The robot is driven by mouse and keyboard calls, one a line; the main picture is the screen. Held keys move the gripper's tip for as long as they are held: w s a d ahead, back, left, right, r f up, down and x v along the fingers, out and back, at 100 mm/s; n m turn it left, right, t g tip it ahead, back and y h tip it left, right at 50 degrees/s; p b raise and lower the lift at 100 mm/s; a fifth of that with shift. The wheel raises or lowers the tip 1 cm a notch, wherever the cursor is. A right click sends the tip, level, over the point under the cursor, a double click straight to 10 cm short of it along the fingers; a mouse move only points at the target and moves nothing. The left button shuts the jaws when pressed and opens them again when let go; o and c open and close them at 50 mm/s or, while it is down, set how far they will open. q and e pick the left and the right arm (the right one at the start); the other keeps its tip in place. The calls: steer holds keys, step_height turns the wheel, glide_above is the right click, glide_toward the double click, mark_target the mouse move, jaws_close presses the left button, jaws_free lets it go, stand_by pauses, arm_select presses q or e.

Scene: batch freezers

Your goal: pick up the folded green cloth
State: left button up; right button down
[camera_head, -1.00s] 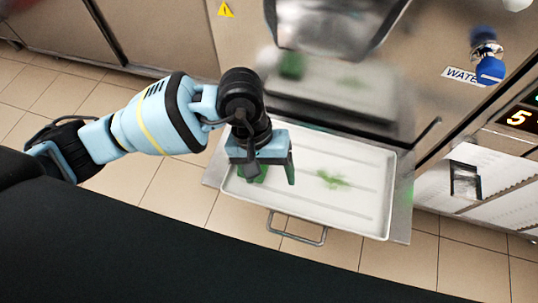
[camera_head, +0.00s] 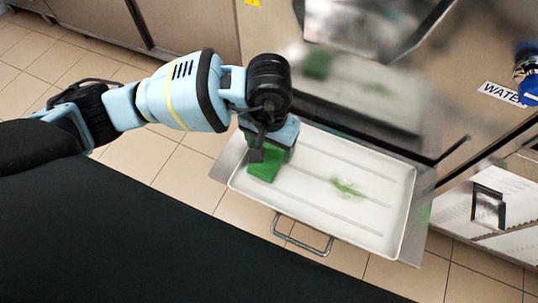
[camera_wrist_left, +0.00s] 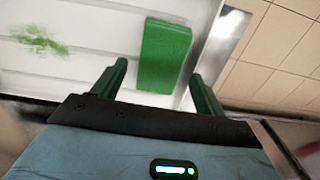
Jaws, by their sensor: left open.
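The folded green cloth (camera_head: 264,164) lies at the left end of the white tray (camera_head: 310,190), partly hidden under my left gripper in the head view. In the left wrist view the cloth (camera_wrist_left: 164,56) is a green rectangular block shape on the tray. My left gripper (camera_wrist_left: 160,82) is open, with one green finger on each side of the near end of the cloth. My right gripper is not in view.
A green smear (camera_head: 346,187) marks the tray's middle. The tray sits on a metal shelf with a bar handle (camera_head: 302,238) in front. A steel machine with a spout (camera_head: 375,32) stands behind. A blue tap (camera_head: 528,75) and a WATER label are at right.

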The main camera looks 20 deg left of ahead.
mark_target(269, 155)
arm_select(q)
steer(key=f, duration=0.2)
steer(key=f+b, duration=0.1)
steer(key=f, duration=0.2)
steer(key=shift+w+a, duration=0.1)
steer(key=shift+w, duration=0.1)
steer(key=c, duration=0.7)
steer(key=shift+c, duration=0.2)
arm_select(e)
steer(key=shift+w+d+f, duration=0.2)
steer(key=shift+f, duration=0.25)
arm_select(q)
steer(key=shift+r, duration=0.15)
steer(key=shift+r, duration=0.5)
step_height(269, 155, up, 2)
steer(key=shift+r+p, duration=0.2)
steer(key=shift+p, duration=0.25)
steer(key=s+r+p, duration=0.1)
steer(key=s, duration=1.5)
steer(key=shift+a+r, duration=0.2)
steer(key=shift+a, duration=0.05)
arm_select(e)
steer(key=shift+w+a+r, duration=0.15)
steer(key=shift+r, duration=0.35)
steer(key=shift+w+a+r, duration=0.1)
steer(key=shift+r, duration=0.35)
